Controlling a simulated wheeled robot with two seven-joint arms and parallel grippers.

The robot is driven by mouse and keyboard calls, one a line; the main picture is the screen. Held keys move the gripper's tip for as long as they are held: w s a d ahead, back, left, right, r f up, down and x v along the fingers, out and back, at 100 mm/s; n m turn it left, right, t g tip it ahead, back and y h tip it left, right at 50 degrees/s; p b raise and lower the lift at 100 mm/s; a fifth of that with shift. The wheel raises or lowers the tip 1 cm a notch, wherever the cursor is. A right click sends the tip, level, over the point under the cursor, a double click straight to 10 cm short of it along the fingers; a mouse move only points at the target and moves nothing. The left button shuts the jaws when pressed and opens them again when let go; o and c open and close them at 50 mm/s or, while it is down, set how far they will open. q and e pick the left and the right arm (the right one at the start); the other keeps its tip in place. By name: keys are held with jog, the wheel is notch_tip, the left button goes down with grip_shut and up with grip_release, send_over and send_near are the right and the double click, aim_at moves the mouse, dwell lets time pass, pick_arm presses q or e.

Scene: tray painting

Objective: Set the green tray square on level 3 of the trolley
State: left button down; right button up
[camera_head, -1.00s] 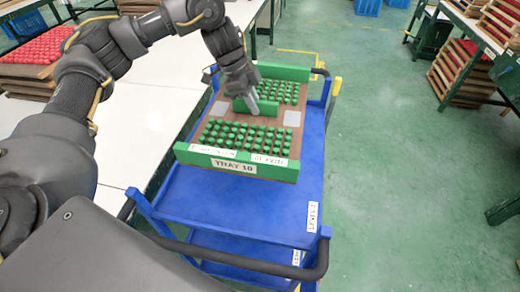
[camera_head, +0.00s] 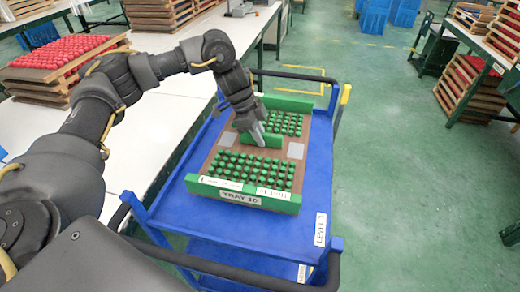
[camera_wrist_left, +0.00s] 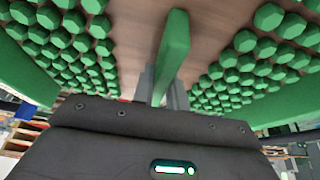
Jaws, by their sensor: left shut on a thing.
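The green tray (camera_head: 210,184), labelled TRAY 10, has a brown base, green end walls and rows of green pieces. It is over the top shelf of the blue trolley (camera_head: 180,212), slightly turned against the shelf's edges. I cannot tell whether it rests on the shelf or hangs just above it. My left gripper (camera_head: 262,140) is shut on the tray's green middle handle; the handle (camera_wrist_left: 173,50) also shows between the fingers in the left wrist view. A LEVEL label (camera_head: 320,229) is on the trolley's near right corner; its number is hard to read. My right gripper is not in view.
A white table (camera_head: 150,120) runs along the trolley's left side, with a stack of red trays (camera_head: 65,55) on it. Another stack of red trays (camera_head: 470,88) stands at the right. The green floor right of the trolley is clear.

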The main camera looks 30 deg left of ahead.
pick_arm(q)
jog(key=shift+f, duration=2.45)
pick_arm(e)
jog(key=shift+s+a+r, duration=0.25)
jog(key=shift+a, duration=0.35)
pick_arm(q)
jog(key=shift+f, duration=0.1)
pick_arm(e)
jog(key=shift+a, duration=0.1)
